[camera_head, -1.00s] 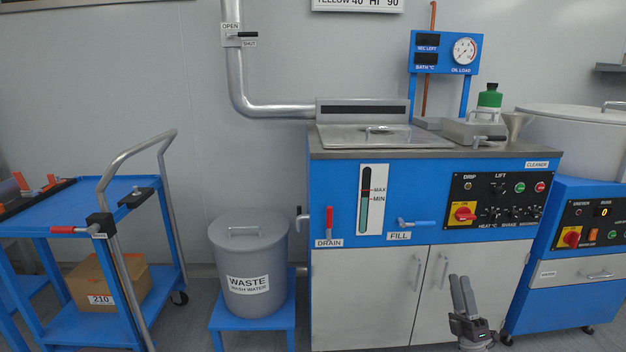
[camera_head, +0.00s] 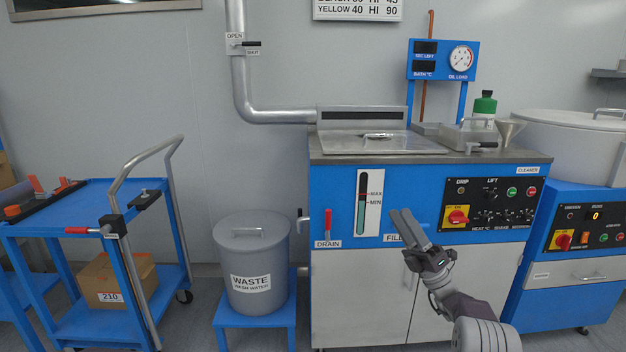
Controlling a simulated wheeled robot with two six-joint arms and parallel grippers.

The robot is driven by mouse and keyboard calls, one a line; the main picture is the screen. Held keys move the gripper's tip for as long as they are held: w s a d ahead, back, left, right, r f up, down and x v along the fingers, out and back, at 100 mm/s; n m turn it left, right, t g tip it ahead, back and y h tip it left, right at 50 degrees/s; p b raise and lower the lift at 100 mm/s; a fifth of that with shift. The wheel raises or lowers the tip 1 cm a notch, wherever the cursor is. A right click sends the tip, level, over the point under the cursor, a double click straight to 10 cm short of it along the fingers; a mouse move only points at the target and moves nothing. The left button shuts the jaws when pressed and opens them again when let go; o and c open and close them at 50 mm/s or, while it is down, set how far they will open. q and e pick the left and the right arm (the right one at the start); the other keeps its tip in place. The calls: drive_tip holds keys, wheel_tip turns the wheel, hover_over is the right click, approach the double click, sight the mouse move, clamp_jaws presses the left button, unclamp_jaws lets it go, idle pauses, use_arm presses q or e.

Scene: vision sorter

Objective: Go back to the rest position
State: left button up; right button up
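My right gripper (camera_head: 401,213) is raised in front of the blue cleaner cabinet (camera_head: 340,178), its arm coming in from the lower right. Its two grey fingers lie close together, pointing up and to the left, with nothing seen between them. They overlap the FILL label (camera_head: 393,239) in the picture and cover most of the fill valve there. Whether they touch the cabinet cannot be told. My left gripper is not in view.
A blue trolley (camera_head: 90,200) with a cardboard box (camera_head: 118,281) stands at the left. A grey waste bin (camera_head: 251,262) sits on a blue stand (camera_head: 255,318). Another blue machine (camera_head: 565,275) stands at the right. Some floor shows between trolley and stand.

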drive_tip(key=s+a+r+n+g+h, duration=0.1)
drive_tip(key=a+n+g, duration=0.15)
drive_tip(key=a, duration=0.25)
drive_tip(key=s+a+r+n+g+p, duration=0.1)
drive_tip(key=s+a+g, duration=0.15)
drive_tip(key=a, duration=0.35)
drive_tip(key=s+a+r+n+g+h, duration=0.1)
drive_tip(key=a+r+g, duration=0.15)
drive_tip(key=a, duration=0.25)
drive_tip(key=s+a+f+n+g+h+p, duration=0.1)
drive_tip(key=s+a+f+n+g+h, duration=0.35)
drive_tip(key=s+f, duration=0.3)
drive_tip(key=s+a+f+n+g+h+p, duration=0.1)
drive_tip(key=s+a+f+n+g+h, duration=0.3)
drive_tip(key=s+f, duration=0.4)
drive_tip(key=s+d+f+n+h, duration=0.6)
drive_tip(key=s+d+f+h, duration=0.15)
drive_tip(key=s, duration=0.25)
drive_tip(key=s+d+f+n+t+h, duration=0.1)
drive_tip(key=s+d+f+n+h, duration=0.15)
drive_tip(key=d+f+n, duration=0.35)
drive_tip(key=s+d+f+n+h, duration=0.2)
drive_tip(key=d+f+n+h, duration=0.1)
drive_tip(key=d+n, duration=0.4)
wheel_tip(320, 180, up, 38)
drive_tip(key=w+n+t+p, duration=0.1)
drive_tip(key=w+n+p, duration=0.1)
drive_tip(key=p, duration=3.6)
drive_tip(key=shift+n, duration=0.3)
